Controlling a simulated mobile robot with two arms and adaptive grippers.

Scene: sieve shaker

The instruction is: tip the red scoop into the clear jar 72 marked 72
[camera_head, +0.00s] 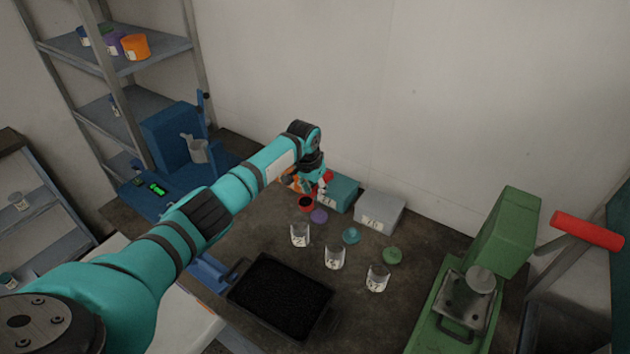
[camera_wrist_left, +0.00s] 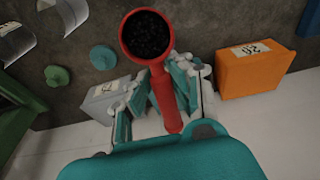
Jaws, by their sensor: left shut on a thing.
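The red scoop (camera_head: 306,203) holds black granules in its bowl. It also shows in the left wrist view (camera_wrist_left: 165,100), bowl upward, granules inside. My left gripper (camera_head: 316,179) is shut on its handle; the gripper also shows in the wrist view (camera_wrist_left: 160,82). Three clear jars stand on the bench: a left jar (camera_head: 300,235), a middle jar (camera_head: 335,257) and a right jar (camera_head: 377,278). Their labels are too small to read, so I cannot tell which is 72. The scoop's bowl is behind the left jar, apart from it. My right gripper is not in view.
A black tray (camera_head: 300,271) of dark granules lies in front. Purple (camera_head: 319,216), teal (camera_head: 351,236) and green (camera_head: 392,255) lids lie behind the jars. Teal (camera_head: 343,190), grey (camera_head: 379,210) and orange (camera_wrist_left: 255,72) boxes stand near the wall. A green machine (camera_head: 505,235) stands right.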

